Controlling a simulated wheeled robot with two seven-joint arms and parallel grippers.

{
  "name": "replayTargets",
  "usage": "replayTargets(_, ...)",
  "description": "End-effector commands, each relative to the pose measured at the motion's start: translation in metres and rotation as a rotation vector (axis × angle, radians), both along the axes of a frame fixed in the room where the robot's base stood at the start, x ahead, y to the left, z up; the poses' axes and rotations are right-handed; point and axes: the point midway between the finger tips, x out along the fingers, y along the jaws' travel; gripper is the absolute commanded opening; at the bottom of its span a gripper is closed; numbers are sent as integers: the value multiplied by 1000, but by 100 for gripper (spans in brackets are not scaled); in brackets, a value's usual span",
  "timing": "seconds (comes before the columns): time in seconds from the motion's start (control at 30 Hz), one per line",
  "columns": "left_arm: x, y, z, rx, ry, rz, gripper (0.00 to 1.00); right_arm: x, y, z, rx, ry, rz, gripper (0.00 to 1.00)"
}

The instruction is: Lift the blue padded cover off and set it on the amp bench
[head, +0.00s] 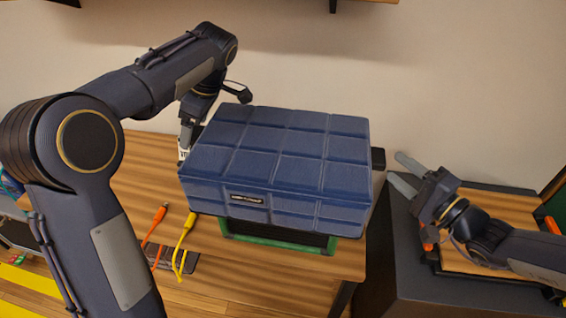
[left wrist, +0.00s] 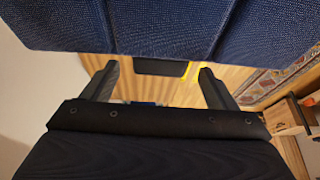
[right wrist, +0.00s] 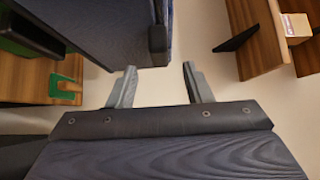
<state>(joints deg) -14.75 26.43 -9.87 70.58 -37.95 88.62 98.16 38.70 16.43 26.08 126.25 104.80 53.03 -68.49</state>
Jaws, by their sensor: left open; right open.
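The blue padded cover (head: 280,150) sits over a black and green box (head: 280,238) on a wooden bench top (head: 160,185); the box shows only along the lower front. My left gripper (head: 188,140) is low at the cover's left side, partly hidden by my arm. In the left wrist view it is open and empty (left wrist: 158,69), with a dark tab (left wrist: 160,67) between its fingertips and the cover above (left wrist: 150,25). My right gripper (head: 398,172) is open and empty, just right of the cover. Its wrist view shows a dark tab (right wrist: 157,38) on the cover's side ahead of the fingers (right wrist: 159,68).
Orange (head: 155,225) and yellow (head: 184,240) cables lie at the bench's front left. A dark cabinet (head: 400,240) stands to the right, with a wooden-bottomed tray (head: 490,262) on it under my right arm. A wall is close behind the bench.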

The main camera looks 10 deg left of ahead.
Motion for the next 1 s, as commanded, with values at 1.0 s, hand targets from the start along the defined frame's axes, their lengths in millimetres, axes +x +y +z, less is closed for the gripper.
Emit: replayTargets(1.0, 0, 20, -48, 0, -1, 0, 43, 37, 36, 0, 0, -1, 0, 9)
